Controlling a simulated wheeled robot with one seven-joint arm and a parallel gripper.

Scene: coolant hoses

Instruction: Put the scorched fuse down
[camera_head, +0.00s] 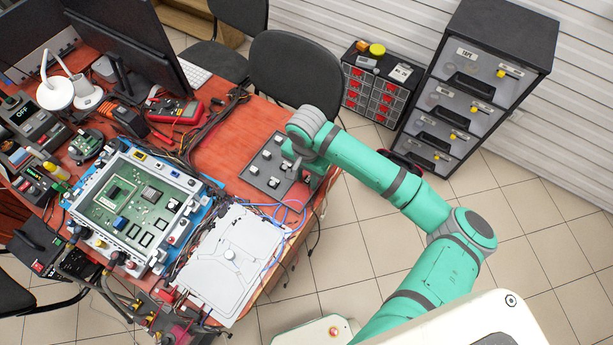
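My green arm reaches in from the lower right, and my gripper (293,168) is over the right part of a dark grey panel (262,182) on the red table. The gripper is small and partly hidden by my wrist, so I cannot tell whether its fingers are open or shut, or whether they hold anything. Several small pale pieces (254,169) stand on the panel; they may be fuses. I cannot make out which piece, if any, is scorched.
An open unit with a green circuit board (133,205) and a white cover plate (232,250) lie left of the panel on the red table (225,150). Loose blue cables (290,213) run beside the panel. Drawer cabinets (470,85) and black chairs (297,70) stand behind.

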